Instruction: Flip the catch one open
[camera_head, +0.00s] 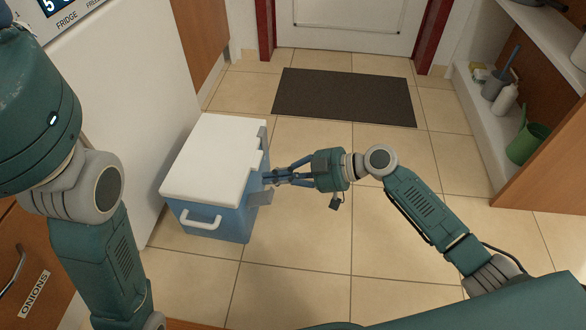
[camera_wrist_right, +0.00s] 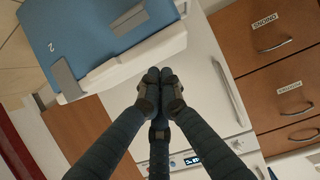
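The blue cooler box (camera_head: 213,218) with a white lid (camera_head: 212,158) stands on the floor, lid down. Two grey catches are on its right side. The near catch (camera_head: 261,198) appears to stick out from the blue wall; the far catch (camera_head: 263,137) reaches up to the lid edge. In the right wrist view the far catch (camera_wrist_right: 66,80) is near a "2" mark and the near catch (camera_wrist_right: 130,19) is at the top; no "1" is legible. My right gripper (camera_head: 268,178) is beside the cooler between the catches, fingertips together and empty (camera_wrist_right: 159,76). Contact is unclear. My left gripper is out of view.
A white fridge (camera_head: 135,90) stands close on the cooler's left. A dark mat (camera_head: 345,97) lies before the door. Shelves (camera_head: 482,125) with a green watering can (camera_head: 527,143) stand at right. Tiled floor right of the cooler is clear.

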